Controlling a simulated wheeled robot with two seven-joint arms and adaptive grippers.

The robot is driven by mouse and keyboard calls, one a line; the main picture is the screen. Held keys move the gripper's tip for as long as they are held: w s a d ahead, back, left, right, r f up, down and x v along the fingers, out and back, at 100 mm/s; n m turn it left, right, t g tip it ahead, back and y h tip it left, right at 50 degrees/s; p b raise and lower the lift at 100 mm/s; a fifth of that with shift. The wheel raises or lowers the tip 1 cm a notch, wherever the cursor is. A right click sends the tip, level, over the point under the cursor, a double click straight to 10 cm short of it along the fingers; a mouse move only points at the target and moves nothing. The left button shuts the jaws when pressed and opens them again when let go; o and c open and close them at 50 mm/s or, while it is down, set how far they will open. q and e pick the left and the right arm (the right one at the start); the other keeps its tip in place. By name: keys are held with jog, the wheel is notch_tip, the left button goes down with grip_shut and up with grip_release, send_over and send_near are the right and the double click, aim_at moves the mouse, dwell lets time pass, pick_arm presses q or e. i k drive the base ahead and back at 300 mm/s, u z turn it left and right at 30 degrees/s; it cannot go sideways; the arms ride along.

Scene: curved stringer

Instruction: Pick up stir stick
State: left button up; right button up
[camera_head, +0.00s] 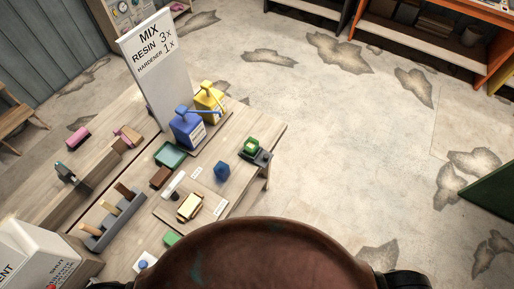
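Neither of my grippers shows in the head view. Part of my own body covers the bottom middle of the picture.
The bench (238,140) bears a blue pump bottle (187,130), a yellow pump bottle (207,100), a green tray (170,154), a blue cup (222,170) and a green item on a scale (252,146). A tall sign (160,70) stands behind.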

aim_at(107, 206)
jog(key=u, duration=2.4)
